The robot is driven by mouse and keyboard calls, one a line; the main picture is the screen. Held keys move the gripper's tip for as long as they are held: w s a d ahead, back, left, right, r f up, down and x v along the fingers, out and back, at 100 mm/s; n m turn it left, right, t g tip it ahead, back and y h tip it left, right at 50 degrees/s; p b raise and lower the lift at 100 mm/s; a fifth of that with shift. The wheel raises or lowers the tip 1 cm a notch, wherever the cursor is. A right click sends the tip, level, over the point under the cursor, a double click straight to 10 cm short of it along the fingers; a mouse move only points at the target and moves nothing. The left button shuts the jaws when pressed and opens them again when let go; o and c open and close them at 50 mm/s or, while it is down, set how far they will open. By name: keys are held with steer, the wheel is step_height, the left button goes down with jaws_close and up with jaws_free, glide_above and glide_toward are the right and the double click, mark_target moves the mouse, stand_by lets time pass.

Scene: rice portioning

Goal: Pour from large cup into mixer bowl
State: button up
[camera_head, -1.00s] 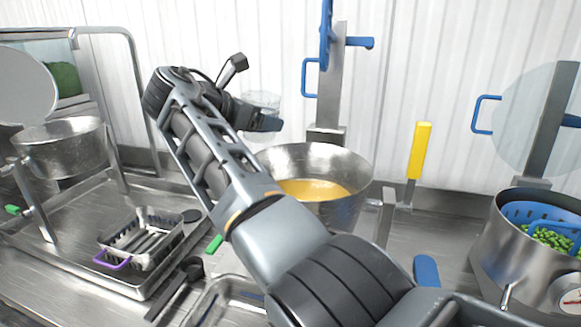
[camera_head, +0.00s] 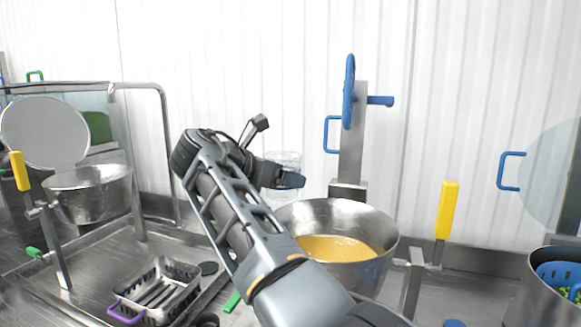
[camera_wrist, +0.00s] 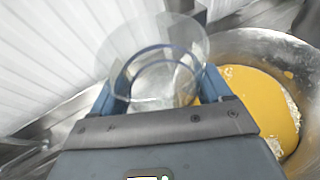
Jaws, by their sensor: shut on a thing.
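The large cup is clear and see-through (camera_head: 284,160). My gripper (camera_head: 292,181) is shut on it and holds it above the left rim of the mixer bowl. In the wrist view the cup (camera_wrist: 150,45) stands between the two blue fingers, and its contents are hard to make out. The steel mixer bowl (camera_head: 375,216) holds a yellow-orange mass. In the wrist view the mixer bowl (camera_wrist: 262,43) lies to the right of the cup, with some pale grains at the edge of the yellow mass. No stream between cup and bowl is visible.
A yellow handle (camera_head: 447,210) and a grey post with blue handles (camera_head: 352,130) stand by the bowl. Another steel bowl (camera_head: 90,196) is at left. A basket with a purple handle (camera_head: 155,290) sits on the tray. A pot with a blue basket (camera_head: 535,285) is at right.

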steer(key=s+d+r, duration=0.2)
steer(key=s, duration=0.9)
steer(key=shift+d+r, duration=0.2)
steer(key=shift+r, duration=0.2)
